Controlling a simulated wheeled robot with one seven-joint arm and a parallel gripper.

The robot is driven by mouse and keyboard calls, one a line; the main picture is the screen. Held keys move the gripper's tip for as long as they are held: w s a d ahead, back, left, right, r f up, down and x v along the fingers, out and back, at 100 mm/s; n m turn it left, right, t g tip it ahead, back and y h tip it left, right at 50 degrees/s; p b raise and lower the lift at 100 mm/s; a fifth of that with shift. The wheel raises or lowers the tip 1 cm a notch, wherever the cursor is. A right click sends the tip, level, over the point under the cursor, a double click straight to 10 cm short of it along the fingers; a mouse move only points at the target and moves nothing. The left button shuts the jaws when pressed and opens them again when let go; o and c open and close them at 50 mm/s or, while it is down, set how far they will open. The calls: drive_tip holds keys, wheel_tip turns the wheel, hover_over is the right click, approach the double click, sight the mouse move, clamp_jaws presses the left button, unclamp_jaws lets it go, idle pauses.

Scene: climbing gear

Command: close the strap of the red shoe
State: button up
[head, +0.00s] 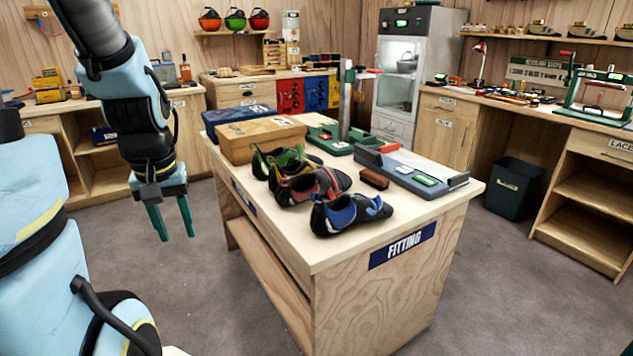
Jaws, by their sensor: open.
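A cardboard box (260,138) and a dark blue box (238,118) sit behind the shoes. A brown brush (374,179), a grey measuring device (425,180) and a green-based stand (330,137) occupy the table's right and back. The near table corner is clear.

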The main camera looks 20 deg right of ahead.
drive_tip(key=shift+o, duration=1.2)
drive_tip(key=w+d, duration=0.5)
drive_tip(key=d, duration=0.2)
drive_tip(key=shift+w+d+r+n+b, duration=0.15)
drive_tip(key=shift+w+d+n+b, duration=0.1)
drive_tip(key=shift+w+n+b, duration=0.1)
drive_tip(key=w+d+r+n+t+b, duration=0.1)
drive_tip(key=w+d+t, duration=0.1)
drive_tip(key=d, duration=1.4)
drive_tip(key=w+d+r+n+t+b, duration=0.1)
drive_tip(key=d+n, duration=0.1)
drive_tip(key=d, duration=1.4)
drive_tip(key=shift+m, duration=0.25)
drive_tip(key=p+x, duration=0.2)
drive_tip(key=x, duration=0.8)
drive_tip(key=shift+w+a+f, duration=0.15)
drive_tip(key=shift+w+f, duration=0.05)
drive_tip(key=shift+f, duration=0.05)
drive_tip(key=shift+c, duration=0.4)
clamp_jaws()
